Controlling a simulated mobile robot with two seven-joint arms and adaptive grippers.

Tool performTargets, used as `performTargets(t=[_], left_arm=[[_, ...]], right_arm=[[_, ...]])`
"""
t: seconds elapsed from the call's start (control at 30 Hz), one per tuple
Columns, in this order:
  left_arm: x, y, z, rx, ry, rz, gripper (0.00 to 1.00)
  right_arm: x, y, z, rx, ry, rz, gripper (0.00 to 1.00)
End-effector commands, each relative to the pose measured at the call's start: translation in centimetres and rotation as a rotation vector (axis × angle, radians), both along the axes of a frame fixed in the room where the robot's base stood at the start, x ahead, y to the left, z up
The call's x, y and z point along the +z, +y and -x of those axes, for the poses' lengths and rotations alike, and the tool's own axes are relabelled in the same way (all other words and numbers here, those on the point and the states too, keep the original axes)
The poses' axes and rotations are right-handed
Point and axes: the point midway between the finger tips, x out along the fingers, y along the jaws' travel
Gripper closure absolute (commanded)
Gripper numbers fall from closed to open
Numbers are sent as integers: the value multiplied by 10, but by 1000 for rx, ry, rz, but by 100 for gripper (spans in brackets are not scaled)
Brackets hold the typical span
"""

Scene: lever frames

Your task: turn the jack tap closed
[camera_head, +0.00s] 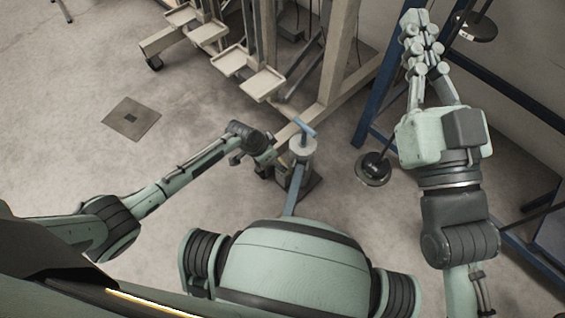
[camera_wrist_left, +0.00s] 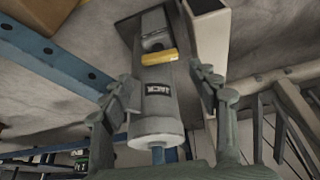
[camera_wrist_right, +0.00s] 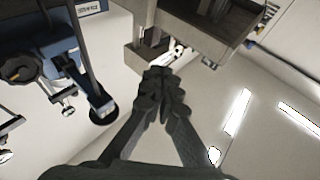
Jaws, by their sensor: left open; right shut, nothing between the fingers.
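The grey jack (camera_head: 302,150) stands on the floor right of centre in the head view, with a blue bar at its top. In the left wrist view the jack body (camera_wrist_left: 157,105) carries the word JACK and a short yellow tap (camera_wrist_left: 158,57) lies across it. My left gripper (camera_wrist_left: 168,82) is open, its fingers on either side of the jack body; contact cannot be told. In the head view its fingers are partly hidden beside the jack. My right gripper (camera_head: 418,22) is shut and empty, raised at the right, away from the jack; it also shows in the right wrist view (camera_wrist_right: 160,76).
A beige frame (camera_head: 335,60) with small trays (camera_head: 262,83) stands behind the jack. A blue rack (camera_head: 375,115) with dark weight discs (camera_head: 373,170) is at the right. Open floor (camera_head: 60,130) lies to the left, with a metal floor plate (camera_head: 130,118).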

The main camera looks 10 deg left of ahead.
Motion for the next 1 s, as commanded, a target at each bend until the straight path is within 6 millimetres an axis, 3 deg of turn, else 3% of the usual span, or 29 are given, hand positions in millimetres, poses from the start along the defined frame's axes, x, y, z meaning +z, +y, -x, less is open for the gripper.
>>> performTargets(t=[0.1, 0.3, 0.77, 1.0], left_arm=[[-21, -6, -5, 1, 1, 1, 40], [-46, -12, -14, 2, 0, 1, 40], [-55, -15, -17, 2, -1, 1, 40], [-55, -15, -17, 2, -1, 1, 67]], right_arm=[[15, -2, 7, 0, -120, -48, 100], [41, -13, 21, -15, -313, -109, 100], [55, -19, 32, -23, -416, -142, 100], [55, -19, 32, -23, -415, -142, 100]])
